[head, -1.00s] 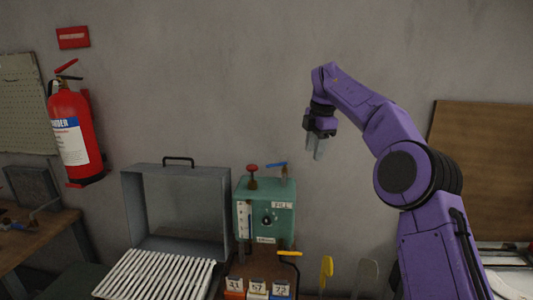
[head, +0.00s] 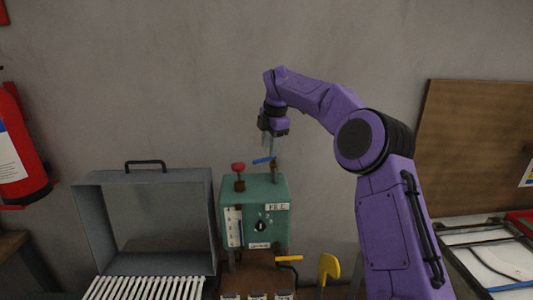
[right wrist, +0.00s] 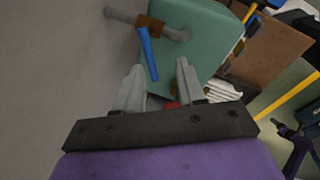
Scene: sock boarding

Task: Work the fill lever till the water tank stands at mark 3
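A green tank box (head: 265,192) with a FILL label stands by the wall, in the middle of the head view. A blue lever (head: 264,160) sits on a pipe on top, beside a red knob (head: 238,167). A white gauge strip (head: 233,227) is on its front; its marks are too small to read. My right gripper (head: 270,147) points down, just above the blue lever. In the right wrist view its fingers (right wrist: 160,76) are apart and empty, and the blue lever (right wrist: 148,52) lies just beyond the fingertips, between them. My left gripper is not in view.
A grey open-fronted box (head: 145,174) with a white slatted rack (head: 145,288) stands left of the tank. A yellow-handled lever (head: 288,258) and a yellow paddle shape (head: 328,267) are low at the right.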

